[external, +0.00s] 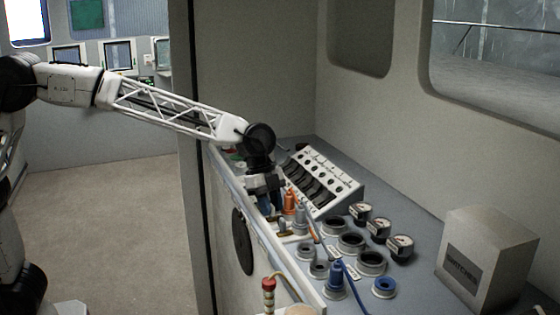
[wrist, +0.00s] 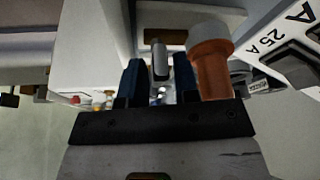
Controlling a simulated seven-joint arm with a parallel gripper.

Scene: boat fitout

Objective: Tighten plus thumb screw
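My gripper (external: 268,198) points down over the near left edge of the console, beside an orange plug (external: 290,203). In the wrist view its two blue fingers (wrist: 160,83) are apart. A small grey metal upright piece (wrist: 159,60) shows between them, with gaps on both sides. I cannot tell whether this piece is the plus thumb screw, and no plus mark is readable. The orange plug (wrist: 211,60) stands close to the right finger in the wrist view. The arm and gripper hide part of the console in the external view.
A sloped breaker panel (external: 322,183) stands right behind my gripper. Several round sockets, gauges (external: 400,246) and a blue plug (external: 336,278) are on the console to the right. A grey box (external: 488,260) stands at the far right. A red-topped post (external: 268,285) stands at the front.

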